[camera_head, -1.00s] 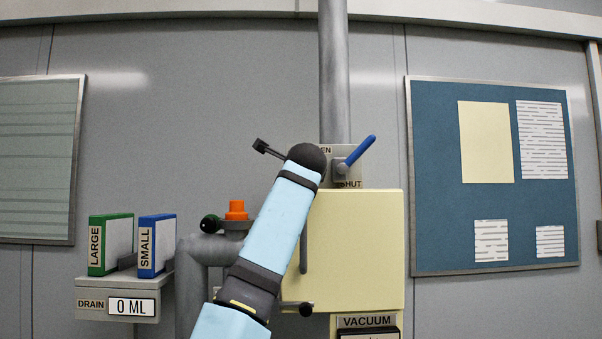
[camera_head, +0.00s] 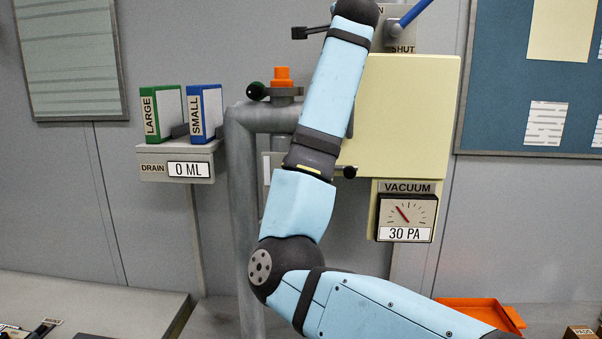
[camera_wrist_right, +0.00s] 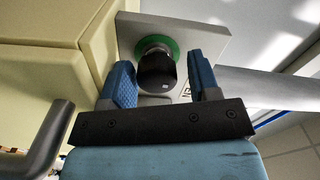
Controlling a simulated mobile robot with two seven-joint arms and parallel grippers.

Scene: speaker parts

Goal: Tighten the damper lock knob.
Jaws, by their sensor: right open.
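In the right wrist view the black knob (camera_wrist_right: 156,73) with a green ring behind it sits on a grey plate (camera_wrist_right: 205,45). My right gripper (camera_wrist_right: 161,75) is open, its two blue fingers on either side of the knob. A gap shows beside the knob, so the fingers do not look closed on it. In the head view my right arm covers the knob and the gripper. The plate there (camera_head: 402,48), lettered SHUT, is partly covered and carries a blue lever (camera_head: 412,12) slanting up to the right. My left gripper is not in view.
The cream box (camera_head: 410,105) lies just below the plate. The vacuum gauge (camera_head: 405,214) reads 30 PA. An orange-capped pipe fitting (camera_head: 282,76) and the drain shelf (camera_head: 150,167) with green and blue binders stand left. An orange tray (camera_head: 480,307) lies lower right.

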